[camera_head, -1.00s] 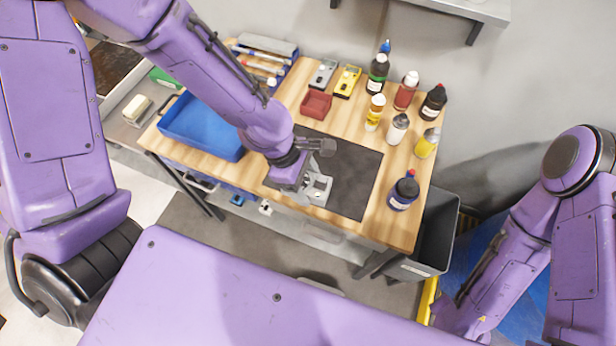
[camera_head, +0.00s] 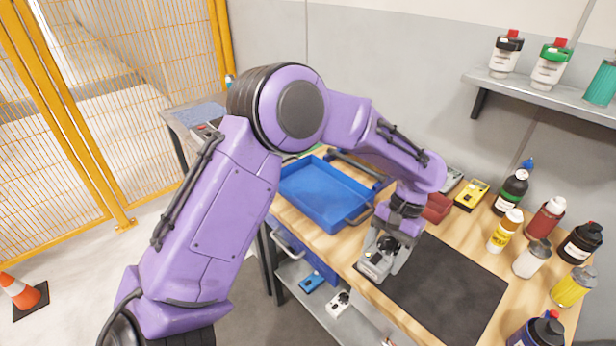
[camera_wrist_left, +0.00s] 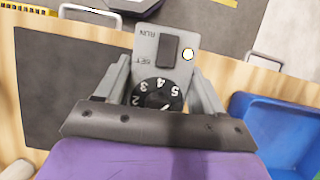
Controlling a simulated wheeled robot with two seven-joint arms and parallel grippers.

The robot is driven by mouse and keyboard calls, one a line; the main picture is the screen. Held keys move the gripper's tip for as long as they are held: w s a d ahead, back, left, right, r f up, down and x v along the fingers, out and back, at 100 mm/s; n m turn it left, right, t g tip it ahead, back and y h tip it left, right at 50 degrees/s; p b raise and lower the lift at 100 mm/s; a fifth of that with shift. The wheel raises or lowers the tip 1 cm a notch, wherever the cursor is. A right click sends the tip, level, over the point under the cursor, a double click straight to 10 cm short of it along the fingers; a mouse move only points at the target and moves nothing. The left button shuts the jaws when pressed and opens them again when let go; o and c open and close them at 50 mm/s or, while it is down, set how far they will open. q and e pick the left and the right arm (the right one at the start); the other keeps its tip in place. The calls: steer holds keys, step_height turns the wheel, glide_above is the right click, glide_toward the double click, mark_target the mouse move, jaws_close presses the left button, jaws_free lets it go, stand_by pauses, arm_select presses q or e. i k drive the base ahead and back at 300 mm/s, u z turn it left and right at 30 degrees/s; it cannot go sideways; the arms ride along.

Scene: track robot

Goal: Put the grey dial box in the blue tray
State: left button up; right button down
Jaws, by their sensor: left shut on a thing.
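The grey dial box (camera_head: 372,266) is in my left gripper (camera_head: 388,256), near the bench's front edge by the mat's left end. In the left wrist view the dial box (camera_wrist_left: 165,48) shows its black numbered dial and dark switch between the two fingers of the left gripper (camera_wrist_left: 165,92). The gripper is shut on it. Its height above the bench is hard to tell. The blue tray (camera_head: 318,212) lies on the bench to the left of the gripper, empty where visible. The blue tray (camera_wrist_left: 285,128) also shows at right in the wrist view. My right gripper is out of view.
A dark mat (camera_head: 450,295) covers the bench right of the gripper. A red bin (camera_head: 437,208), a yellow meter (camera_head: 470,195) and several bottles (camera_head: 512,192) stand behind and to the right. A blue box (camera_head: 312,282) and a white box (camera_head: 338,303) lie on the lower shelf.

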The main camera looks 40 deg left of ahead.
mark_target(310, 192)
steer(key=k, duration=0.2)
steer(key=z, duration=2.9)
steer(key=k, duration=2.05)
steer(key=u, duration=2.25)
